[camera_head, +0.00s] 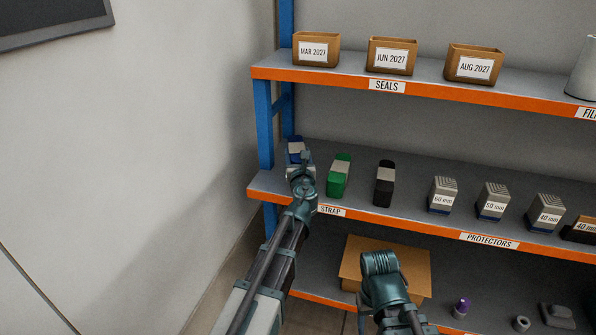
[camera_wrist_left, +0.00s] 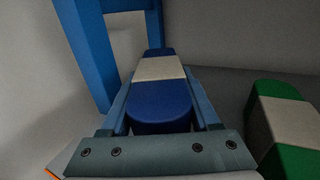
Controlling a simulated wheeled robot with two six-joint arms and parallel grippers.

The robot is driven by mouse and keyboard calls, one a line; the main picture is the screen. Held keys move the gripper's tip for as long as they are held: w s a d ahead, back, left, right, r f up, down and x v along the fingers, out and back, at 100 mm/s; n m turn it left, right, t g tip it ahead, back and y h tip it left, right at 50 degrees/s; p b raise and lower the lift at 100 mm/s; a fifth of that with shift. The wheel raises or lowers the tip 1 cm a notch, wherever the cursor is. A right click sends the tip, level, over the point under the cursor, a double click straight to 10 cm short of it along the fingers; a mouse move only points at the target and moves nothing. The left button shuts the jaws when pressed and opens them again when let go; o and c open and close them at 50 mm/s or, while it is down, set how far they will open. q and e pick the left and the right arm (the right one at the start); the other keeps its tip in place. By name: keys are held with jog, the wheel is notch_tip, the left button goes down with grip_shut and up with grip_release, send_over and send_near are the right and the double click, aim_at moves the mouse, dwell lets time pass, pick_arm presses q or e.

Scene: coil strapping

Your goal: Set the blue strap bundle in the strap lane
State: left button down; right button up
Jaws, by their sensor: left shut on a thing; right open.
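The blue strap bundle (camera_head: 296,148) with a pale band is at the left end of the middle shelf, behind my left gripper (camera_head: 299,160). In the left wrist view, the blue strap bundle (camera_wrist_left: 161,105) lies lengthwise between the two fingers of my left gripper (camera_wrist_left: 160,110), which is shut on it. I cannot tell whether the bundle touches the shelf. The strap lane, by the STRAP label (camera_head: 331,210), holds a green bundle (camera_head: 339,176) and a black bundle (camera_head: 384,184) to the right. My right gripper (camera_head: 380,264) is low in front of the shelves, its fingertips not clearly seen.
A blue rack post (camera_head: 264,125) stands close left of the left gripper. Grey protectors (camera_head: 442,195) stand further right on the middle shelf. Boxes (camera_head: 391,56) stand on the shelf above. A cardboard box (camera_head: 350,262) sits below, behind my right gripper.

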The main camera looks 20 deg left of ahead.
pick_arm(q)
jog(key=shift+f+b, duration=1.8)
jog(key=shift+b, duration=0.05)
jog(key=shift+f, duration=0.15)
jog(key=shift+c, duration=0.6)
grip_release()
jog(key=shift+r, duration=0.3)
jog(key=v, duration=1.2)
jog(key=shift+f, duration=0.15)
